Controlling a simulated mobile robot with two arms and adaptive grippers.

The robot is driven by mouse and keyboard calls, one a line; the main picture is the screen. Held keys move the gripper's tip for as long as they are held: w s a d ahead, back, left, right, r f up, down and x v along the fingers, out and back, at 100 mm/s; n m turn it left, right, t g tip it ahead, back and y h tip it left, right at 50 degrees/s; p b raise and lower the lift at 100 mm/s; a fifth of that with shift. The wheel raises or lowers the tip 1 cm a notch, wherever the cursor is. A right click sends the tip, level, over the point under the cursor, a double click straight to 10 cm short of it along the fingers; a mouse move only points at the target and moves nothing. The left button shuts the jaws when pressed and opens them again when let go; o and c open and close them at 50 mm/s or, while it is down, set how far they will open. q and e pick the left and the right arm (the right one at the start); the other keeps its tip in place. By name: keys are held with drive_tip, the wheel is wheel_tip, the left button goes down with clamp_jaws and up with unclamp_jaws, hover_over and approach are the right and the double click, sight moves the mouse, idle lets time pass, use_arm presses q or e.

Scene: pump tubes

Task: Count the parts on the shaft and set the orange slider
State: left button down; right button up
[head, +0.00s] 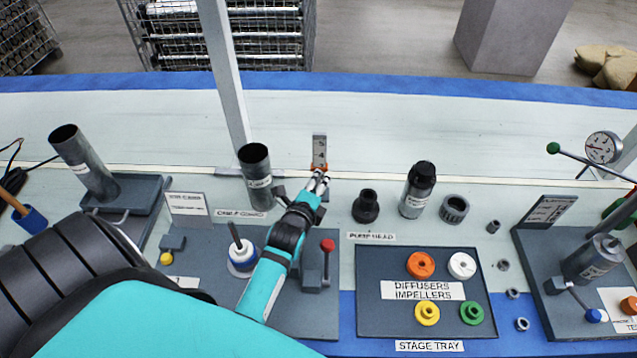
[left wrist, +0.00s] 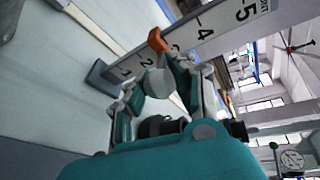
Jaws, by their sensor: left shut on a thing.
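The upright grey scale (head: 320,145) stands behind the bench fixtures, with the orange slider (head: 313,167) low on it. In the left wrist view the orange slider (left wrist: 157,40) sits between the 2 and the 4 of the numbered scale (left wrist: 215,22). My left gripper (head: 319,179) is shut on the slider from the front. Its fingers (left wrist: 158,85) partly hide the slider and the marks beside it. The shaft (head: 235,232) rises from the left plate and carries a stack of blue and white parts (head: 242,258). My forearm partly covers that plate, and the stack's count is unclear. My right gripper is out of view.
The stage tray (head: 370,318) holds orange, white, yellow and green rings. A red-knobbed lever (head: 327,246) stands just right of my left forearm. A grey tube (head: 256,178) is left of the scale. Black and grey pump parts (head: 417,190) stand to the right.

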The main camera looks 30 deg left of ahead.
use_arm(q)
wheel_tip(320, 180, down, 4)
drive_tip(key=shift+f+b, duration=0.1)
drive_tip(key=shift+b, duration=0.85)
drive_tip(key=c, duration=1)
unclamp_jaws()
drive_tip(key=shift+r, duration=0.2)
drive_tip(key=v, duration=1.2)
drive_tip(key=shift+f, duration=0.1)
